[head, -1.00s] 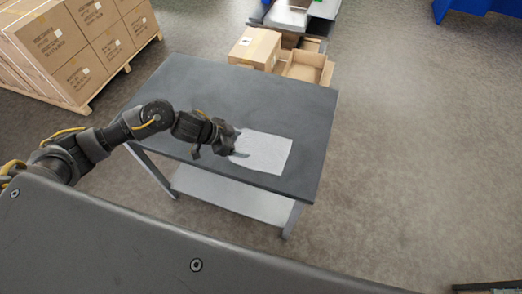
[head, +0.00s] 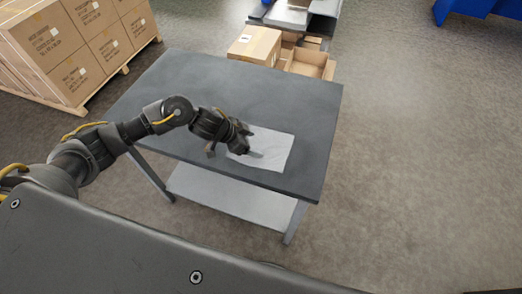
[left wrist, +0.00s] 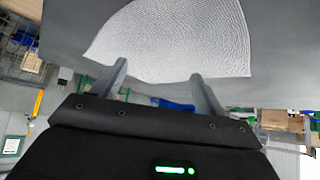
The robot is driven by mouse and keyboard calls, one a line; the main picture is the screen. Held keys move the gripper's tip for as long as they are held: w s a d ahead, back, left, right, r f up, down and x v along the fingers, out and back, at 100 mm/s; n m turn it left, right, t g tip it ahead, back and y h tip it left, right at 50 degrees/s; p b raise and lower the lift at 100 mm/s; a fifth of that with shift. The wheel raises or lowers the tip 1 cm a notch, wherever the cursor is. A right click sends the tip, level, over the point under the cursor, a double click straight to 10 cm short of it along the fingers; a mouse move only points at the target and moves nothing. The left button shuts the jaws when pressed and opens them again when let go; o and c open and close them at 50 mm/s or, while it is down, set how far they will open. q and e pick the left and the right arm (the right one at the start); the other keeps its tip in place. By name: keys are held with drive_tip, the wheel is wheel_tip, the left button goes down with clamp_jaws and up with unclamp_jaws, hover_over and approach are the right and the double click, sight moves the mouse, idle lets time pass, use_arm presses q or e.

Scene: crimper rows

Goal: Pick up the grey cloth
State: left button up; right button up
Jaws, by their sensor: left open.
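The grey cloth (head: 274,147) lies flat on the dark grey table (head: 215,90), near its front right part. It looks pale, almost white. My left gripper (head: 254,148) is over the left part of the cloth and hides some of it. In the left wrist view the cloth (left wrist: 172,38) shows a fine ribbed weave, and the two fingers of my left gripper (left wrist: 160,80) stand apart with nothing between them. The fingertips reach the cloth's near edge in that picture; I cannot tell whether they touch it. My right gripper is not in view.
A closed carton (head: 254,45) and an open carton (head: 308,63) stand just beyond the table's far edge. Stacked cartons (head: 80,45) on a pallet are at the far left. The table's lower shelf (head: 230,198) is empty. The floor at right is clear.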

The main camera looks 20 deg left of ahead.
use_arm(q)
drive_tip(key=shift+w+d+f, duration=0.25)
drive_tip(key=shift+d+f, duration=0.1)
drive_tip(key=shift+f, duration=0.15)
drive_tip(key=shift+c, duration=0.2)
drive_tip(key=shift+s+f, duration=0.1)
clamp_jaws()
idle(0.8)
wheel_tip(320, 180, up, 12)
drive_tip(key=p, duration=1.3)
